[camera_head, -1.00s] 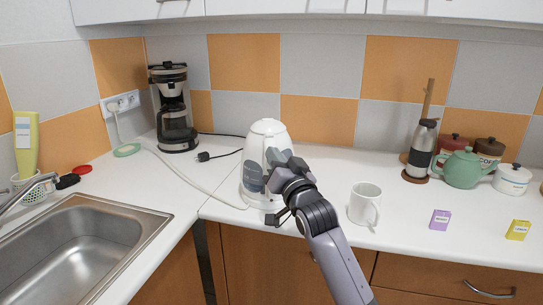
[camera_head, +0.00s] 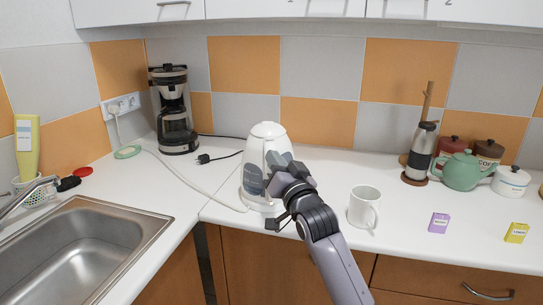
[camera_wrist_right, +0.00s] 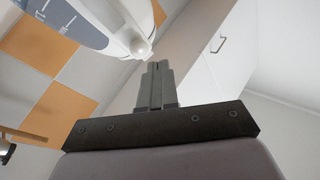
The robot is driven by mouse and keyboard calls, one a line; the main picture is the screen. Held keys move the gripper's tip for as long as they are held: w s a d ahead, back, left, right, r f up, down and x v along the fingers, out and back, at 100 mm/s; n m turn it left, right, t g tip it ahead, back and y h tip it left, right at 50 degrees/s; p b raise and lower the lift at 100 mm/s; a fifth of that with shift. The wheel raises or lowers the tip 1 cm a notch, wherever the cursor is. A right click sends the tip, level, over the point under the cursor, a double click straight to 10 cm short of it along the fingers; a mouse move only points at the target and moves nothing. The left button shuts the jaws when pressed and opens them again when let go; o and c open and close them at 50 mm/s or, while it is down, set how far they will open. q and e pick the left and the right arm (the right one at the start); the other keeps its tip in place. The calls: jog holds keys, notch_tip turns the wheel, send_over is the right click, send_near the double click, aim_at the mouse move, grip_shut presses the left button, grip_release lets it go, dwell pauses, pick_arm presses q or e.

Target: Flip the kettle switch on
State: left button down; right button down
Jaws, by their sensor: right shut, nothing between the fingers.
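The white kettle (camera_head: 267,135) with a grey window stands on the counter, in the middle of the head view. My right gripper (camera_head: 275,160) is in front of it and covers part of its body. In the right wrist view the kettle (camera_wrist_right: 95,15) fills the top left, with a small rounded white knob (camera_wrist_right: 140,46) low on it. The fingers of my right gripper (camera_wrist_right: 154,72) are shut and empty, just below and to the right of this knob. I cannot tell whether they touch it. The left gripper is not in view.
A white mug (camera_head: 362,205) stands right of my right arm. A coffee maker (camera_head: 175,115) is at the back left, and the sink (camera_head: 90,250) is at the left. A pale cord (camera_head: 190,185) runs from the wall socket to the kettle. Small boxes (camera_head: 438,223) lie at the right.

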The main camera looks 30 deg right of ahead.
jog(key=shift+s+a+r, duration=0.1)
jog(key=shift+s, duration=0.05)
jog(key=shift+r, duration=0.1)
jog(key=s, duration=0.1)
jog(key=s+a+r+p, duration=0.2)
jog(key=shift+s+r, duration=0.2)
jog(key=shift+s, duration=0.2)
dwell(0.6)
jog(key=s+a+f+n+g+y, duration=0.25)
jog(key=s+f, duration=0.25)
jog(key=f, duration=0.5)
jog(key=s+a+f+n+g+y, duration=0.15)
jog(key=s+a+f, duration=0.25)
jog(key=f, duration=0.6)
jog(key=s+a+f+n+g+y, duration=0.1)
jog(key=s+a+f+n+g, duration=0.3)
jog(key=f, duration=0.6)
jog(key=s+a+f+n+g+y, duration=0.1)
jog(key=s+a+f, duration=0.2)
jog(key=s+f, duration=0.4)
jog(key=s, duration=0.4)
jog(key=shift+a+f+g, duration=0.15)
jog(key=shift+f+g, duration=0.15)
jog(key=shift+f, duration=0.05)
